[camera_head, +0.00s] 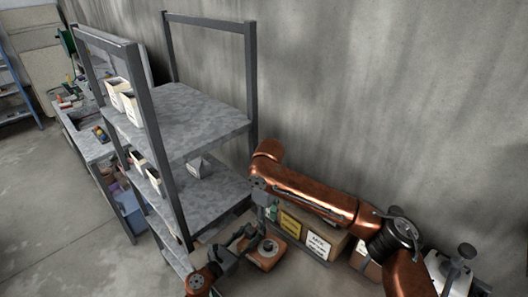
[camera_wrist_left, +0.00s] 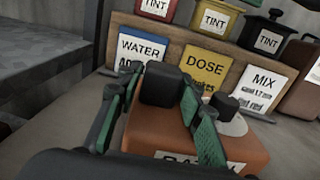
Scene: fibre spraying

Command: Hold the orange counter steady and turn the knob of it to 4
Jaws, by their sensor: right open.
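The orange counter (camera_head: 270,260) sits low beside the shelf rack, with a round pale dial and dark knob (camera_head: 267,246) on top. In the left wrist view the counter (camera_wrist_left: 150,130) has a dark block (camera_wrist_left: 162,84) on top and the dark knob (camera_wrist_left: 226,104) on a white dial to its right. The green fingers of my left gripper (camera_wrist_left: 160,88) lie against both sides of the dark block and appear shut on it. My right gripper (camera_head: 267,210) hangs above and behind the counter, small and partly hidden by its arm. The dial numbers are not readable.
Several TINT containers (camera_wrist_left: 214,20) stand above. The grey shelf rack (camera_head: 180,115) is close on the left, and a wall (camera_head: 400,100) is behind.

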